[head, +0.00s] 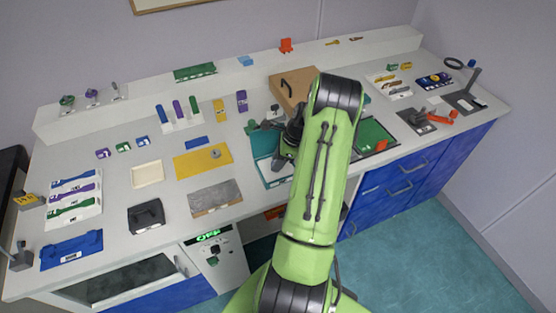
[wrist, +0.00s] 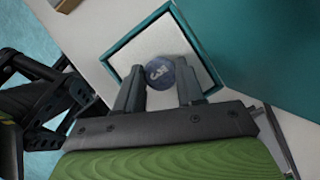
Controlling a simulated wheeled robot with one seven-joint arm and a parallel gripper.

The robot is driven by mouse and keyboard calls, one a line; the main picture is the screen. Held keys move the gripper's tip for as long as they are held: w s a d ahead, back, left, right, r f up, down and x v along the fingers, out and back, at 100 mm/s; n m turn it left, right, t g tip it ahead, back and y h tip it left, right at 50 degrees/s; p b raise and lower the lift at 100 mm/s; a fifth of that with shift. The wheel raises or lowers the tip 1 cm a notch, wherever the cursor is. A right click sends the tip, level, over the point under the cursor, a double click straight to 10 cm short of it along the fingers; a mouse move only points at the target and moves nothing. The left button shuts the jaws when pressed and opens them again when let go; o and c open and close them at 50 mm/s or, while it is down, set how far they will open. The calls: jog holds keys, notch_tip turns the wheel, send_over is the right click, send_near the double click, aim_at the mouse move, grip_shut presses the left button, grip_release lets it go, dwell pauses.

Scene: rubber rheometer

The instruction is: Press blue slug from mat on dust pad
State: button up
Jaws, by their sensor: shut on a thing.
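A round dark blue-grey slug (wrist: 159,70) with a pale mark on top sits between my fingertips in the wrist view. My gripper (wrist: 160,84) is shut on it, one finger on each side. It is over the whitish pad (wrist: 170,36) inside a teal-rimmed box, taken as the dust pad; I cannot tell whether slug and pad touch. In the head view the teal box (head: 267,143) is partly hidden by my arm, and my gripper (head: 281,160) is over it. The yellow mat (head: 190,167) lies to its left, with a small grey round piece (head: 215,153) on it.
A teal lid-like panel (wrist: 255,45) stands right of the pad in the wrist view. A cardboard-coloured box (head: 292,83) with a black handle is behind my gripper. A grey slab (head: 214,197) lies left of it, and a green tray (head: 373,137) to the right.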

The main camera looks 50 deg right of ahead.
dwell(0.3)
notch_tip(320, 180, up, 7)
jog(key=p, duration=0.6)
jog(key=shift+r, duration=0.1)
jog(key=shift+w, duration=0.1)
